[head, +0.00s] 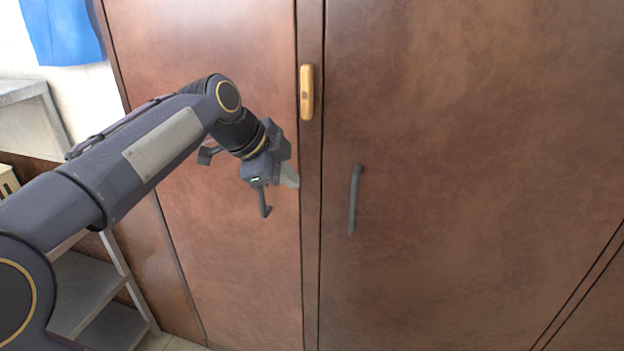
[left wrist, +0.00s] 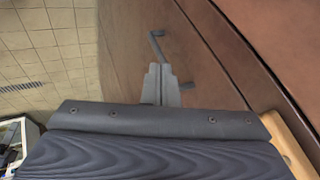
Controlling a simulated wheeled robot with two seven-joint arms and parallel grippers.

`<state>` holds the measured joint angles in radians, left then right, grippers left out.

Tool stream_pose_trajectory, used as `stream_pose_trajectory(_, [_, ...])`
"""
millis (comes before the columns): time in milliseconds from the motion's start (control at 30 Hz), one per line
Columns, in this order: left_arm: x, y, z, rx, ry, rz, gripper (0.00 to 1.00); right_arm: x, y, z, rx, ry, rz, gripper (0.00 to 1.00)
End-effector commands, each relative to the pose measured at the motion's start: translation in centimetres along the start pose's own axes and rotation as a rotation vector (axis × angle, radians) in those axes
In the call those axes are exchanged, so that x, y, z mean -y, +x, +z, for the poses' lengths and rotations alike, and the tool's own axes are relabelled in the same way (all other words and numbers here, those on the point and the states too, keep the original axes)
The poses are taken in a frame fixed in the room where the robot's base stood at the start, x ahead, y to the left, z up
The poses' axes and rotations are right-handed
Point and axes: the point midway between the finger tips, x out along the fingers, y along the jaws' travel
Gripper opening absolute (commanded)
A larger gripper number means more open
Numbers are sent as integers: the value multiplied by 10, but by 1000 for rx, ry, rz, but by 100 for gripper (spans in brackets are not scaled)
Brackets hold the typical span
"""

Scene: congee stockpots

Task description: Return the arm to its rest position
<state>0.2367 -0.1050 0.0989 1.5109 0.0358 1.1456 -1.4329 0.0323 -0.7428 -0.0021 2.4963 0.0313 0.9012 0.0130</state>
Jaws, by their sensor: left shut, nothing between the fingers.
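My left arm comes in from the left in the head view. Its gripper (head: 292,178) hangs in front of the brown cabinet's left door (head: 215,40), close to the seam between the doors. In the left wrist view the two grey fingers (left wrist: 160,85) are together with nothing between them. Whether the fingertips touch the door I cannot tell. A dark bar (head: 265,205), apparently the left door's handle, shows just below the gripper and is partly hidden by it. My right gripper is not in view.
The right door (head: 470,130) is closed and has a dark vertical handle (head: 354,200). A wooden handle (head: 306,92) sits on the strip between the doors, above the gripper. A grey metal shelf (head: 85,290) stands at the lower left, behind my arm. Tiled floor (left wrist: 45,50) shows in the left wrist view.

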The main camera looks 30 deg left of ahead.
Motion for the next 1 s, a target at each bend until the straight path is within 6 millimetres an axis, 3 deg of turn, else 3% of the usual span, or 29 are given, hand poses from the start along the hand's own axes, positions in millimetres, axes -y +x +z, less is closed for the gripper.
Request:
stream_pose_trajectory(233, [-4, -3, 0, 0, -17, 2, 0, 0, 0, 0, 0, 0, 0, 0])
stream_pose_trajectory(333, [-28, -3, -1, 1, -123, 10, 0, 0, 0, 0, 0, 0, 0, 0])
stream_pose_trajectory(467, [-93, 2, 2, 6, -423, 35, 0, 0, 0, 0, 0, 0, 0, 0])
stream_pose_trajectory(600, [-176, 17, 12, 15, -814, 65, 0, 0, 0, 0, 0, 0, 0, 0])
stream_pose_trajectory(700, [-227, 31, 20, 25, -1054, 87, 0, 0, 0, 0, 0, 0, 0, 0])
stream_pose_trajectory(833, [-272, 45, 27, 39, -1268, 109, 0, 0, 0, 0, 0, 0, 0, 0])
stream_pose_trajectory(1000, [-292, 52, 30, 47, -1369, 118, 0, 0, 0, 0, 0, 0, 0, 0])
